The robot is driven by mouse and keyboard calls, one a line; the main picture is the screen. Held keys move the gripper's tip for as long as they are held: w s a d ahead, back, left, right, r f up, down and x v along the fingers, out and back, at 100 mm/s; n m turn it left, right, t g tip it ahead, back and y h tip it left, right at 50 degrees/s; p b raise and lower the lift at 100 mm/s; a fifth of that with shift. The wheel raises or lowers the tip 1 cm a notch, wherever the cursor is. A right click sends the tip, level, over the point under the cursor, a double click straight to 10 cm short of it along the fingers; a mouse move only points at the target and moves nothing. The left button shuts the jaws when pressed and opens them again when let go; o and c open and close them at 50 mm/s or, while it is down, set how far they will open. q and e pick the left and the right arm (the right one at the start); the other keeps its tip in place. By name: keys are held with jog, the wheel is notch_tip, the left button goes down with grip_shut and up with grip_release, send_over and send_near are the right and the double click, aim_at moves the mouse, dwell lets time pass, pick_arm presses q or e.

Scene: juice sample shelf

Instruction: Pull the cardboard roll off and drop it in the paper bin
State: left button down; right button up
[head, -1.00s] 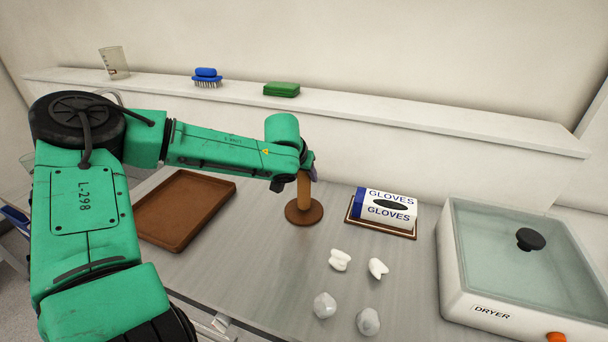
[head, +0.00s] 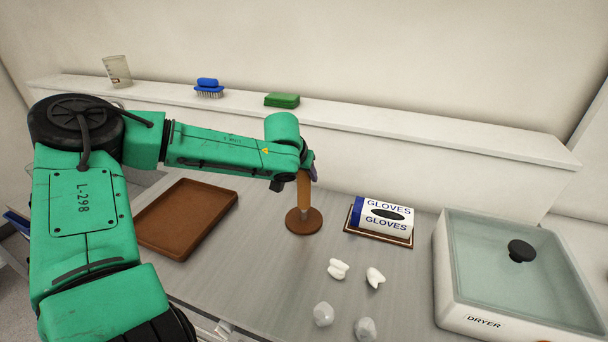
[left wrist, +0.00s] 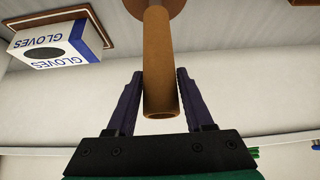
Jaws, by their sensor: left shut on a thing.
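The brown cardboard roll (head: 304,188) stands upright on a round brown holder (head: 304,224). In the left wrist view the roll (left wrist: 158,65) points down the picture with its open end nearest me. In the head view the wrist hides the roll's top. My right gripper is not in view. I see no bin I can identify as the paper bin.
A brown tray (head: 185,217) lies left of the holder. A gloves box (head: 384,215) sits on a small board to the right, with a glass-lidded dryer (head: 515,270) beyond. Several crumpled white pieces (head: 338,269) lie in front. A shelf (head: 400,127) runs behind.

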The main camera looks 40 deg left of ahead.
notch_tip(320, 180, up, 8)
jog(key=p, duration=0.8)
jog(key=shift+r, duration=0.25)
dwell(0.6)
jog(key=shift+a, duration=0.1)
